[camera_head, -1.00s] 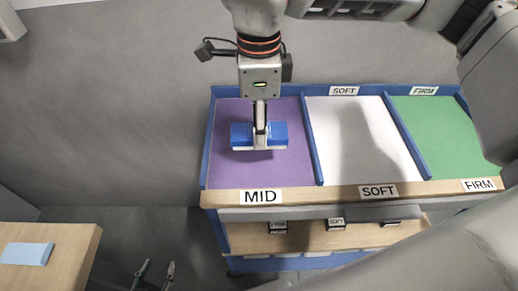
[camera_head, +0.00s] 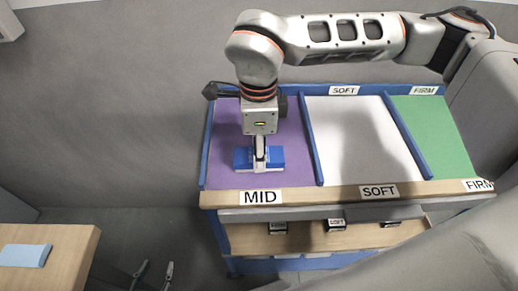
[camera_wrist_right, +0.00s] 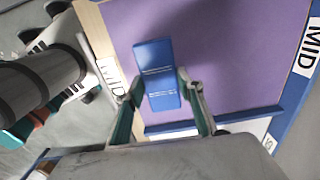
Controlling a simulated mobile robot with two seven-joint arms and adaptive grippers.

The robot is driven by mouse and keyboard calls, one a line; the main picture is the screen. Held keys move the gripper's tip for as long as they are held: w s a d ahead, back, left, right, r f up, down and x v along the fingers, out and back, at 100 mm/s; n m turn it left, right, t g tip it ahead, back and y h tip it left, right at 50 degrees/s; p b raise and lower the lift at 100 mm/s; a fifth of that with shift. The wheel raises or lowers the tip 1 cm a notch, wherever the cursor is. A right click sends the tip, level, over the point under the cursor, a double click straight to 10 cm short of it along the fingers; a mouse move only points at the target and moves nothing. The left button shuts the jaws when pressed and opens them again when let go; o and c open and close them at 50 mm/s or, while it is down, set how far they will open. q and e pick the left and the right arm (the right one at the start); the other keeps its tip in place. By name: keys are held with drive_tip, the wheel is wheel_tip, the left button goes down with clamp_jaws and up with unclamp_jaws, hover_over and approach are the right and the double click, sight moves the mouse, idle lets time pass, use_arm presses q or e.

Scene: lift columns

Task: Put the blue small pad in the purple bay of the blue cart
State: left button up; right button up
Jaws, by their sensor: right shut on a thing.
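The blue small pad (camera_head: 243,158) is held over the purple bay (camera_head: 226,120), the left bay of the blue cart (camera_head: 207,150), behind the MID label. My right gripper (camera_head: 260,160) points down and is shut on the pad's middle. In the right wrist view the pad (camera_wrist_right: 155,58) lies between the two fingers of my right gripper (camera_wrist_right: 160,92), with purple floor around it. I cannot tell whether the pad touches the bay floor. My left gripper (camera_head: 153,272) is at the bottom edge, empty, its fingers apart.
A white bay (camera_head: 345,125) and a green bay (camera_head: 435,130) lie right of the purple one, split by blue dividers (camera_head: 312,140). A lower wooden shelf (camera_head: 250,238) holds small labelled items. A light blue pad (camera_head: 25,255) lies on a wooden table (camera_head: 75,250) at left.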

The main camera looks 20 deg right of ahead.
drive_tip(key=o, duration=1.3)
drive_tip(key=shift+f, duration=0.15)
wheel_tip(320, 180, up, 12)
drive_tip(key=shift+r+p, duration=0.2)
drive_tip(key=shift+p, duration=0.15)
